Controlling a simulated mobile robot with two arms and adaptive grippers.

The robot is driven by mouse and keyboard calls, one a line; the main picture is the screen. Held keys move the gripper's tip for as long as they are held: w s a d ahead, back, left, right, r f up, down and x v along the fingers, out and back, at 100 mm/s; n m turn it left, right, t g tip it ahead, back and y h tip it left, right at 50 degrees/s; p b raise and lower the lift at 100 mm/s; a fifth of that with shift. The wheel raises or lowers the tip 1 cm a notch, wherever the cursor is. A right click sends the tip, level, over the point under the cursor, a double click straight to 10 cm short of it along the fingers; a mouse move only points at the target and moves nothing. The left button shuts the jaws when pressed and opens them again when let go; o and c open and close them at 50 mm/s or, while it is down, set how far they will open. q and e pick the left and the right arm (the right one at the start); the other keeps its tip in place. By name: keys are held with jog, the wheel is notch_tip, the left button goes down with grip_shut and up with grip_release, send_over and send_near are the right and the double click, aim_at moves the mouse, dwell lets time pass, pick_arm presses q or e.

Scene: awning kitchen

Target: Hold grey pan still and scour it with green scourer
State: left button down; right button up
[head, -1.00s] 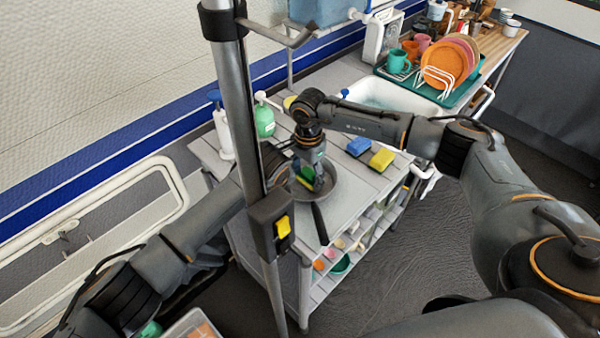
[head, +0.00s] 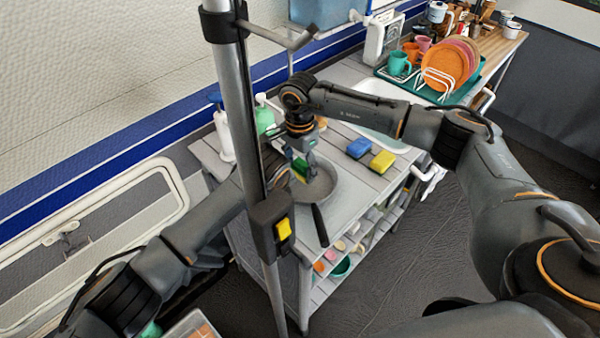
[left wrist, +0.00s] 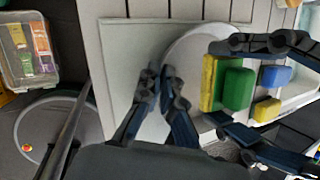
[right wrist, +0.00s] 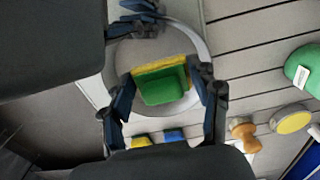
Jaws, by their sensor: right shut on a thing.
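The grey pan (head: 322,187) lies on the counter with its dark handle towards me; it also shows in the right wrist view (right wrist: 118,60). My right gripper (head: 306,165) is shut on the green scourer (right wrist: 162,86), a green block with a yellow layer. The scourer is over the pan in the right wrist view; whether it touches the pan is unclear. My left gripper (left wrist: 161,76) is at the pan's rim, its fingertips close together. Whether they pinch the rim is not clear. The column hides this gripper in the head view.
A blue sponge (head: 359,148) and a yellow sponge (head: 382,161) lie right of the pan. A green bottle (head: 264,118) and a white pump bottle (head: 223,135) stand behind. A sink (head: 375,92) and a dish rack with plates (head: 440,66) are further right.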

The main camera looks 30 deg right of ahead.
jog(key=shift+r, duration=1.75)
jog(key=shift+r, duration=3)
pick_arm(q)
jog(key=c, duration=1.4)
grip_release()
jog(key=shift+c, duration=0.2)
jog(key=v, duration=1.2)
jog(key=shift+d+r, duration=0.1)
